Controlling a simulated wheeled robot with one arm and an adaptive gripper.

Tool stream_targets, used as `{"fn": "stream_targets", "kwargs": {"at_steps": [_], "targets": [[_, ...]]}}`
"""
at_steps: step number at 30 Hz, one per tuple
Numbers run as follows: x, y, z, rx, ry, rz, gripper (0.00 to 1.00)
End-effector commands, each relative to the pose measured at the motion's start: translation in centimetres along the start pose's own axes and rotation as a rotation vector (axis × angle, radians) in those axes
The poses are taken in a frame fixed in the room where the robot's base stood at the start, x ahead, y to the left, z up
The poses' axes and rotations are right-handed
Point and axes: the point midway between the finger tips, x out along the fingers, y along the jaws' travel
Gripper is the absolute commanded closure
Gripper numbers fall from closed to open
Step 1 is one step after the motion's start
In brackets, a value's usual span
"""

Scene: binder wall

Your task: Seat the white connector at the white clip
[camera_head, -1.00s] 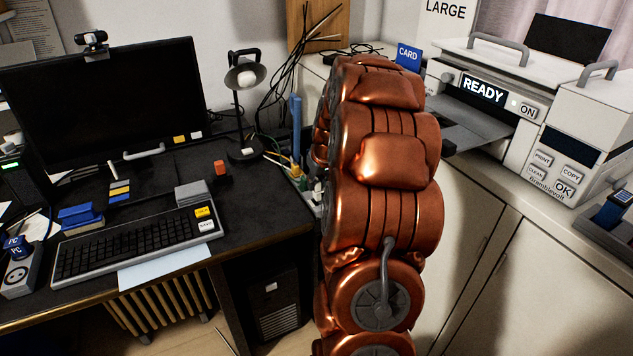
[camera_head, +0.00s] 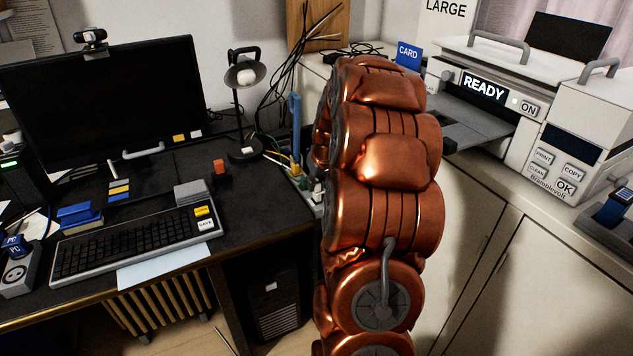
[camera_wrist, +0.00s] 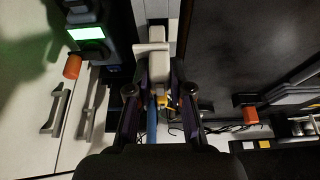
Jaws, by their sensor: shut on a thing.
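In the wrist view my gripper (camera_wrist: 159,92) reaches up from the bottom edge, its two dark fingers on either side of a pale, T-shaped block. I take this block to be the white connector (camera_wrist: 157,66), and my gripper is shut on it. Its exact contact with the fingertips is too dark to make out. A blue strip and a small yellow part show below it, between the fingers. I cannot pick out the white clip with certainty in either view.
The black desk (camera_head: 270,215) with keyboard (camera_head: 135,243), monitor (camera_head: 105,105) and lamp (camera_head: 243,75) is left of my arm. Tangled cables (camera_head: 285,155) crowd the gap beside it. The printer (camera_head: 545,120) stands on the right counter. In the wrist view a lit device (camera_wrist: 90,38) is close left.

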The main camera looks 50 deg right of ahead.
Motion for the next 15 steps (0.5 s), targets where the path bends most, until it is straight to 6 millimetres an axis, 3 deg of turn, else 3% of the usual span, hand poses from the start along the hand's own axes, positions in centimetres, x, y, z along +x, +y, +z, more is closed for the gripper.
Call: {"fn": "stream_targets", "kwargs": {"at_steps": [15], "targets": [[1.02,-0.01,0.42,0.000,0.000,0.000,1.00]]}}
